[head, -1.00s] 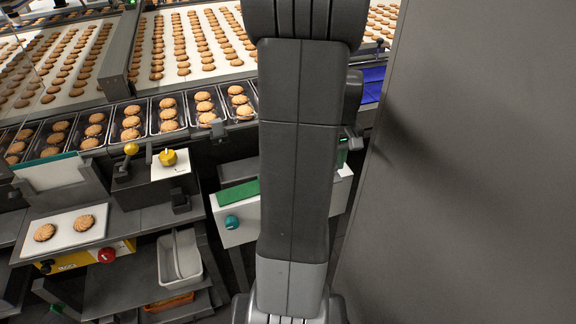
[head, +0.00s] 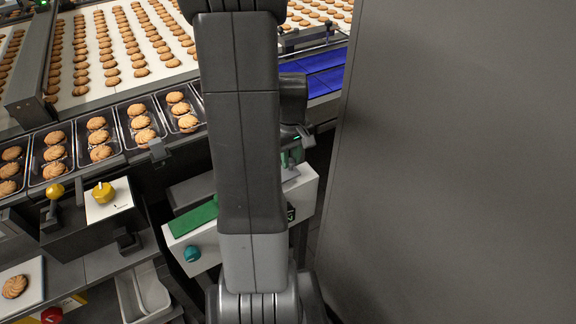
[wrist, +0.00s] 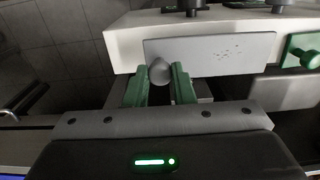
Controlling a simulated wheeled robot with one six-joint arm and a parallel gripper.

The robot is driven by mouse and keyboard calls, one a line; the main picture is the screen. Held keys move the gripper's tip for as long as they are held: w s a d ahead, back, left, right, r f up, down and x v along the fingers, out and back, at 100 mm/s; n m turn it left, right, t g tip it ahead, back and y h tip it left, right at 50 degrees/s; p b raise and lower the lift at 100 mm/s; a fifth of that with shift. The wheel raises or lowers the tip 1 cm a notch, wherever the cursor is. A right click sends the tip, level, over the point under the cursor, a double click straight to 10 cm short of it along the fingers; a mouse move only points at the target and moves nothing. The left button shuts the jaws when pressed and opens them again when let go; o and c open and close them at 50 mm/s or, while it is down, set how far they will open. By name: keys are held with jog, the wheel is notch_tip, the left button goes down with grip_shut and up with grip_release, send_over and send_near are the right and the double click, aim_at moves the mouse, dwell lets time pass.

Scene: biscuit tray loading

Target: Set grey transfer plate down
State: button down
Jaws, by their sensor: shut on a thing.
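The grey transfer plate (wrist: 225,54) shows in the wrist view as a flat pale-grey slab with a few dark specks, in front of or over a white surface (wrist: 125,45). A rounded grey knob (wrist: 160,71) is at its near edge. My gripper (wrist: 160,76) has its two green fingers closed on this knob, one on each side. I cannot tell whether the plate touches the white surface or hangs just above it. In the head view my arm hides most of the gripper and plate.
A white unit with a green strip (head: 194,219) and a teal knob (head: 192,254) stands beside my arm. Trays of biscuits (head: 97,138) line the conveyor behind. A large grey panel (head: 460,160) closes off the right.

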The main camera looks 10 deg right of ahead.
jog(key=shift+f, duration=1.45)
jog(key=c, duration=1.2)
grip_release()
jog(key=shift+f, duration=0.1)
jog(key=shift+c, duration=0.2)
notch_tip(320, 180, up, 12)
jog(key=shift+p, duration=0.4)
